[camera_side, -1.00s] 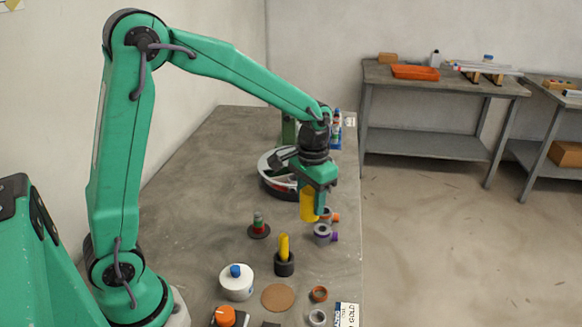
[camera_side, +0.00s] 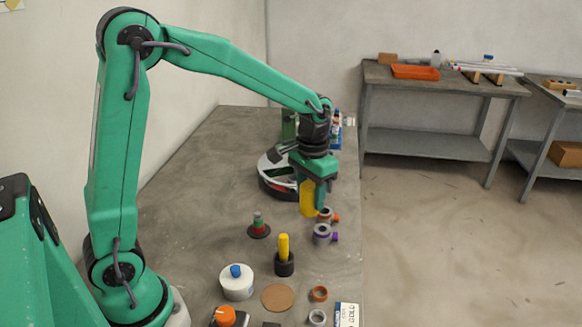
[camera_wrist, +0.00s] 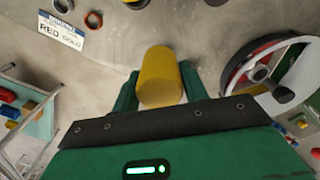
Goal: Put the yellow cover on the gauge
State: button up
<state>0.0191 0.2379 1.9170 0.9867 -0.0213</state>
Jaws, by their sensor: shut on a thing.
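The yellow cover (camera_side: 307,201) is a plain yellow cylinder held upright in my gripper (camera_side: 312,190), above the right side of the table. In the wrist view the cover (camera_wrist: 160,76) sits between my two green fingers, which are shut on it. A small red and green post on a round black base (camera_side: 259,229) stands on the table, left of and nearer the camera than the cover; it looks like the gauge, though I cannot be sure. Nothing covers it. My gripper is well apart from it.
A yellow rod in a black holder (camera_side: 284,260), a white pot with a blue knob (camera_side: 237,284) and a brown disc (camera_side: 277,298) stand nearer the camera. Grey ring fittings (camera_side: 323,234) lie close below the cover. A round grey-rimmed object (camera_side: 266,171) stands behind. The table's left-middle is clear.

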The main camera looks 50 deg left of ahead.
jog(key=shift+s+a, duration=0.15)
jog(key=shift+a, duration=0.45)
jog(key=n, duration=0.6)
send_over(258, 213)
jog(key=shift+f, duration=0.1)
jog(key=shift+f, duration=2.35)
jog(key=shift+f, duration=3.5)
jog(key=o, duration=1.2)
